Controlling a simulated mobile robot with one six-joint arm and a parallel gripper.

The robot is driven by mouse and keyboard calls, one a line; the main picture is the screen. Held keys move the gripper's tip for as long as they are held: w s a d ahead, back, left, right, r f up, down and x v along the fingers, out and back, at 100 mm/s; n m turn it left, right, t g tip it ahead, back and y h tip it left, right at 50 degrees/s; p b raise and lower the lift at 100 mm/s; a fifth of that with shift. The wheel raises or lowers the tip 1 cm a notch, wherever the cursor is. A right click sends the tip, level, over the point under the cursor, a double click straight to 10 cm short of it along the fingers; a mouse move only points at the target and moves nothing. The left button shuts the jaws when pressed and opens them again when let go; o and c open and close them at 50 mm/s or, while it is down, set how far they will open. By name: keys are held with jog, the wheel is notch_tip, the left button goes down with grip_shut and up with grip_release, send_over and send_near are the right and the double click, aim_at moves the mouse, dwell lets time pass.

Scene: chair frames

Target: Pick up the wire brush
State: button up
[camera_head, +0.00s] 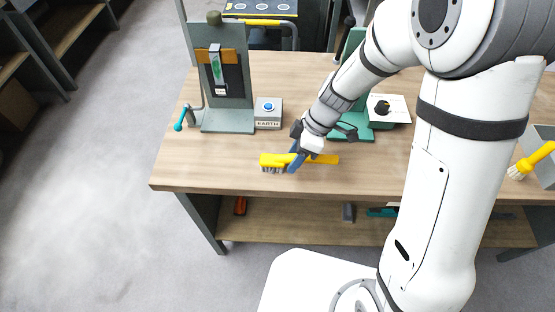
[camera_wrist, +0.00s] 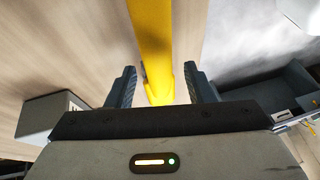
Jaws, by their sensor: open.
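The wire brush (camera_head: 272,161) lies on the wooden workbench, with a long yellow handle and grey bristles at its left end. My gripper (camera_head: 296,161) is down over the brush, just right of the bristles, with its blue fingers spread. In the wrist view the yellow handle of the brush (camera_wrist: 151,35) runs between the two open fingers of my gripper (camera_wrist: 161,88), with a gap on each side. Part of the handle is hidden behind the gripper in the head view.
A green stand (camera_head: 352,122) with a white card (camera_head: 397,109) is behind the arm. Another yellow brush (camera_head: 535,160) rests by a grey bin at right. The front left bench top (camera_head: 200,178) is clear.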

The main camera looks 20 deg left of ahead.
aim_at(294, 155)
jog(key=shift+s+a+f, duration=0.1)
jog(key=shift+f, duration=0.35)
jog(key=c, duration=0.9)
notch_tip(294, 155, up, 10)
jog(key=shift+r+b, duration=0.1)
jog(key=shift+b, duration=0.25)
grip_shut()
